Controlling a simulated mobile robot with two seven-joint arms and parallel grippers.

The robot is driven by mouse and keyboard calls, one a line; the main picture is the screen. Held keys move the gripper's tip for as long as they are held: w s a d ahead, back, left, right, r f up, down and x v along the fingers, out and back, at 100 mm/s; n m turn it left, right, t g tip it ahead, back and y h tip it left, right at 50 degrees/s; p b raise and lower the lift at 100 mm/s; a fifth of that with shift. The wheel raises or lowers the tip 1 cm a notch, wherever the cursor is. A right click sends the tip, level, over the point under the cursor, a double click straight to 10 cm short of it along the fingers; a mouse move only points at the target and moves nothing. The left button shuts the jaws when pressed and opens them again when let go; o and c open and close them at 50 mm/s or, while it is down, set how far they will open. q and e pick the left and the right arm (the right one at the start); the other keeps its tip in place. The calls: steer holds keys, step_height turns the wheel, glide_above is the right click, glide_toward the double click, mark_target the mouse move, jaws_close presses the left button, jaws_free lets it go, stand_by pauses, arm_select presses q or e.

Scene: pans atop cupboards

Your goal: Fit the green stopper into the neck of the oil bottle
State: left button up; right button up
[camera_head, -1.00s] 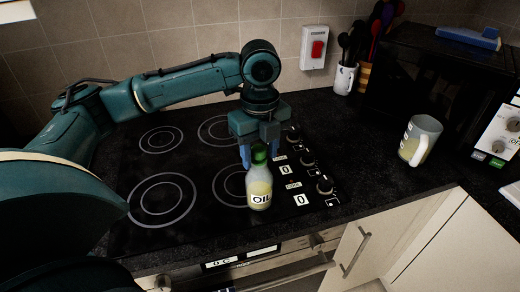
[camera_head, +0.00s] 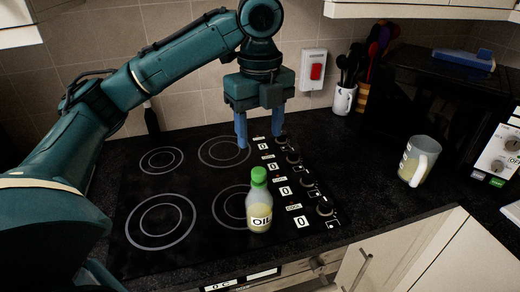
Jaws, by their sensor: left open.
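The oil bottle (camera_head: 260,212) stands upright on the black hob, near its front right. The green stopper (camera_head: 259,175) sits at the top of the bottle's neck, upright and in line with it. How deep it sits in the neck cannot be told. My left gripper (camera_head: 260,140) points down behind and above the bottle, over the back right of the hob. Its two blue fingers are apart with nothing between them. My right gripper is not in view.
The hob (camera_head: 190,185) has a column of knobs (camera_head: 308,184) along its right side. A glass mug (camera_head: 418,160) stands on the counter to the right. A white mug with utensils (camera_head: 343,98) is at the back. The counter (camera_head: 375,165) between is clear.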

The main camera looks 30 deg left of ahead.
arm_select(q)
steer(key=shift+r, duration=0.9)
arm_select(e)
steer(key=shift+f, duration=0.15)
arm_select(q)
steer(key=shift+s, duration=0.1)
